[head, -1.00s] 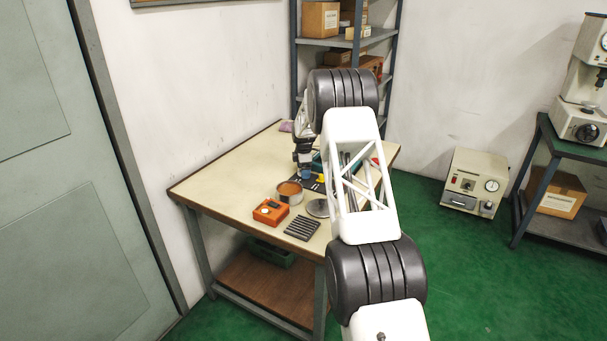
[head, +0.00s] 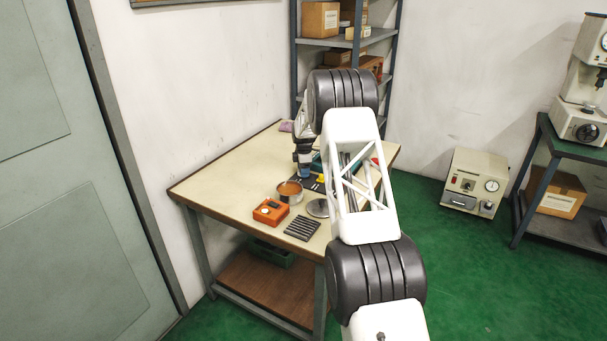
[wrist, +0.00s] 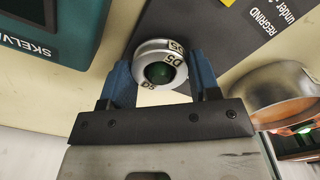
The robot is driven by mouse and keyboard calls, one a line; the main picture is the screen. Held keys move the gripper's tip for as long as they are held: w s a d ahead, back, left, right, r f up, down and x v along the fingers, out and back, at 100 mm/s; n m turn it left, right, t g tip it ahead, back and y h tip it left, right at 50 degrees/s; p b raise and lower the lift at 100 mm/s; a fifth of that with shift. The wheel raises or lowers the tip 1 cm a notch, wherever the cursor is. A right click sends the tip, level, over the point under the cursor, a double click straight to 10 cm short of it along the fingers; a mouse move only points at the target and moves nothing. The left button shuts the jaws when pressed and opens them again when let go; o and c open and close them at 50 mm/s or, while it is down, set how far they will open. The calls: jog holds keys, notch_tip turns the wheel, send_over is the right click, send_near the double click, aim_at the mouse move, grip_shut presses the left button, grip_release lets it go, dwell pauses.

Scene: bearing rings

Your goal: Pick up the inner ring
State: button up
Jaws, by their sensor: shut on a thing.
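The inner ring (wrist: 161,50) is a shiny steel ring marked "D5" with a dark green look through its bore. In the wrist view it sits between the two blue fingers of my gripper (wrist: 161,70), which is shut on it. In the head view my gripper (head: 305,172) is small, over the far part of the table near the dark mat. The ring cannot be made out there. I cannot tell whether it touches the surface below.
A dark mat (wrist: 225,35) with "REGRIND" lettering lies beside the ring. A teal box (wrist: 40,72) is at left, a round steel container (wrist: 275,88) at right. An orange box (head: 270,211), a ribbed dark block (head: 302,229) and a round metal plate (head: 318,208) are on the table (head: 215,185).

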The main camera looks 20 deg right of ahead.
jog(key=shift+r, duration=0.1)
jog(key=shift+c, duration=0.3)
notch_tip(320, 180, up, 10)
dwell(0.6)
jog(key=shift+s, duration=0.1)
dwell(0.5)
jog(key=s+a+f, duration=0.1)
jog(key=s+a, duration=0.8)
jog(key=s, duration=0.4)
jog(key=shift+s+a, duration=0.35)
jog(key=shift+s, duration=0.05)
jog(key=shift+f, duration=0.2)
jog(key=shift+f, duration=1.8)
jog(key=shift+f, duration=2)
